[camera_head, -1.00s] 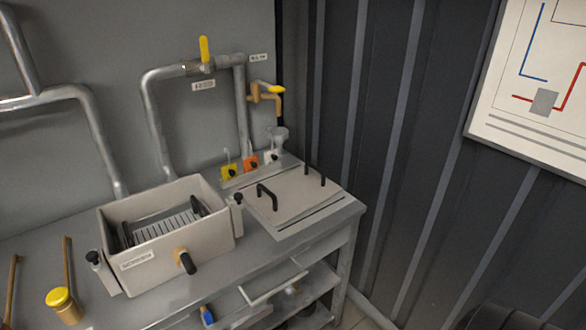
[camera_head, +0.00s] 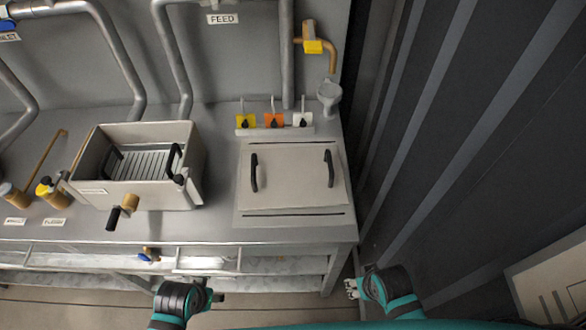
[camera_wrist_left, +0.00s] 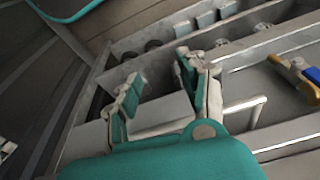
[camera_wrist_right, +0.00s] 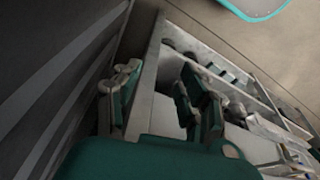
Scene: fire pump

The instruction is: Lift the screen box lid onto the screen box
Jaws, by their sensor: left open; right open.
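The screen box lid (camera_head: 291,179) is a flat beige plate with two black handles, lying on the right part of the bench top. The screen box (camera_head: 150,193) is an open beige box to its left, with a slatted screen and black handles inside. My left gripper (camera_head: 213,294) is in front of the bench, below the top; in the left wrist view its fingers (camera_wrist_left: 160,98) are apart and empty. My right gripper (camera_head: 352,288) is by the bench's front right corner, lower than the lid; in the right wrist view its fingers (camera_wrist_right: 152,103) are apart and empty.
A rack with yellow, orange and white tags (camera_head: 274,131) stands behind the lid. Pipes run along the back wall. A dark corrugated wall (camera_head: 430,140) closes the right side. Shelves (camera_head: 260,266) lie under the bench top (camera_head: 200,229).

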